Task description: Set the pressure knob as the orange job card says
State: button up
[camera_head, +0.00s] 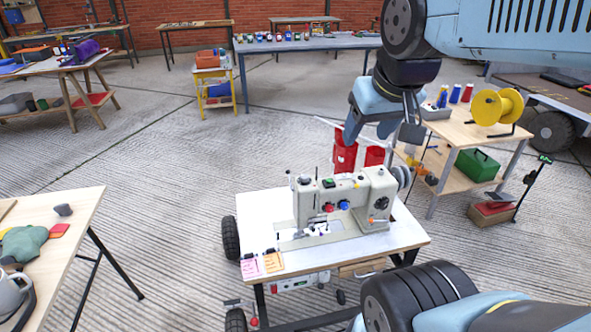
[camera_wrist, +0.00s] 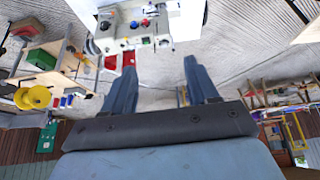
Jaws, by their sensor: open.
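A beige sewing machine (camera_head: 340,205) stands on a white-topped cart (camera_head: 400,238). Its front carries a red knob (camera_head: 328,207) and a blue knob (camera_head: 344,205); I cannot read which is the pressure knob. An orange card (camera_head: 273,262) lies at the cart's front-left edge beside a pink card (camera_head: 250,268); their writing is too small to read. My gripper (camera_head: 380,130) is open and empty, above and behind the machine. In the wrist view my gripper (camera_wrist: 160,68) shows both fingers apart, with the blue knob (camera_wrist: 146,22) and red knob (camera_wrist: 134,25) upside down beyond them.
Red containers (camera_head: 345,155) stand behind the cart. A wooden table (camera_head: 460,132) at right holds a yellow spool (camera_head: 497,106), with a green box (camera_head: 477,166) on its shelf. Another table (camera_head: 75,215) stands at front left. Open concrete floor lies between them.

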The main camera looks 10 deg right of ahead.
jog(key=w+d+n+h, duration=0.1)
jog(key=w+d+n, duration=0.1)
jog(key=w, duration=0.1)
jog(key=n+g+h, duration=0.2)
jog(key=n, duration=2.3)
send_over(304, 176)
jog(key=s+a, duration=0.4)
notch_tip(304, 176, down, 30)
jog(key=x, duration=1.3)
jog(key=shift+s+d, duration=0.15)
jog(key=shift+d, duration=0.15)
